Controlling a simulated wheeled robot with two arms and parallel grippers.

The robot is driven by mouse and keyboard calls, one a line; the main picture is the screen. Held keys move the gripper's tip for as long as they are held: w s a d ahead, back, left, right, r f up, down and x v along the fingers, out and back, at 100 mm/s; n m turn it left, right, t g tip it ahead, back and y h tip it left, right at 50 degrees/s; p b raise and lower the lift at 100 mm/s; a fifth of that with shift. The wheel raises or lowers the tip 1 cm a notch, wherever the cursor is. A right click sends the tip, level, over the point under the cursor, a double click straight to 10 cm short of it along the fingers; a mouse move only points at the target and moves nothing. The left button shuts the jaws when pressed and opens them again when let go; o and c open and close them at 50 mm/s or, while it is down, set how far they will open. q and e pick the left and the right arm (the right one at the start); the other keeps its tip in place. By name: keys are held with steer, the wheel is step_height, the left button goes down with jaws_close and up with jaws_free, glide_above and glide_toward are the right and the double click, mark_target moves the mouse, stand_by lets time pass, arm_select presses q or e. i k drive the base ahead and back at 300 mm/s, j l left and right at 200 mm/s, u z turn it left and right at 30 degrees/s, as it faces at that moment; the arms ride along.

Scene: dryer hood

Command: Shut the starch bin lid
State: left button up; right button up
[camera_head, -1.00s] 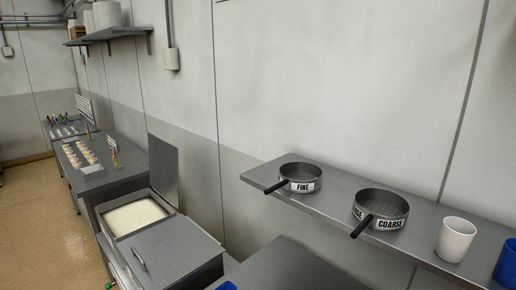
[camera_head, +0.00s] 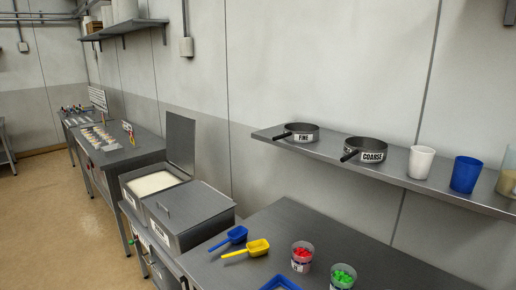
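The starch bin (camera_head: 130,197) stands at the left of the head view, an open box with white powder (camera_head: 155,183) inside. Its grey lid (camera_head: 181,141) stands upright at the bin's back edge, by the wall. A second bin beside it, nearer to me, is covered by a flat grey lid (camera_head: 190,205) with a handle. Neither of my grippers shows in the head view.
A steel table (camera_head: 300,228) at the front holds a blue scoop (camera_head: 229,237), a yellow scoop (camera_head: 247,249) and cups of red (camera_head: 301,256) and green pieces (camera_head: 343,277). A wall shelf (camera_head: 399,172) holds two sieves and cups. Floor at left is clear.

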mark_target(181, 130)
steer(key=k, duration=0.15)
steer(key=i+j+u, duration=0.4)
steer(key=j, duration=0.2)
steer(key=i+j+u, duration=0.85)
steer(key=i+u, duration=0.45)
steer(key=i, duration=0.2)
steer(key=i+z, duration=0.1)
steer(key=i, duration=0.5)
steer(key=i+j+z, duration=0.15)
steer(key=i, duration=0.45)
steer(key=i+j+z, duration=0.1)
steer(key=i, duration=0.5)
steer(key=j, duration=0.1)
